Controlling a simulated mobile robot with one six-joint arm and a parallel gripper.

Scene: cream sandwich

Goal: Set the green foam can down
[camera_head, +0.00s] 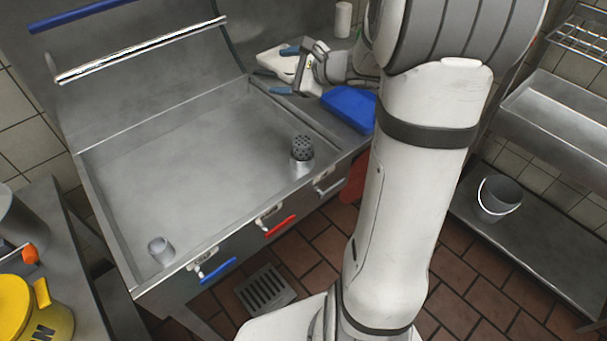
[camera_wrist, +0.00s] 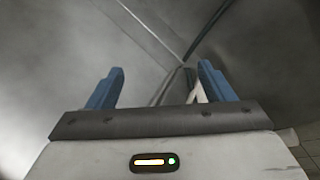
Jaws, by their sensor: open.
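My gripper (camera_head: 286,70) is at the back of the steel counter in the head view, its blue fingers spread apart. In the wrist view, the gripper (camera_wrist: 161,74) is open with nothing held between its fingers; grey steel surfaces and a seam lie beyond. I cannot make out a green foam can in either view. A small white cylinder (camera_head: 343,20) stands at the back, behind my gripper, and a trace of green beside it is too small to identify.
A shaker with a dark perforated top (camera_head: 302,150) and a small grey cup (camera_head: 160,250) stand on the wide steel surface (camera_head: 200,165), otherwise clear. A bucket (camera_head: 499,200) is right.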

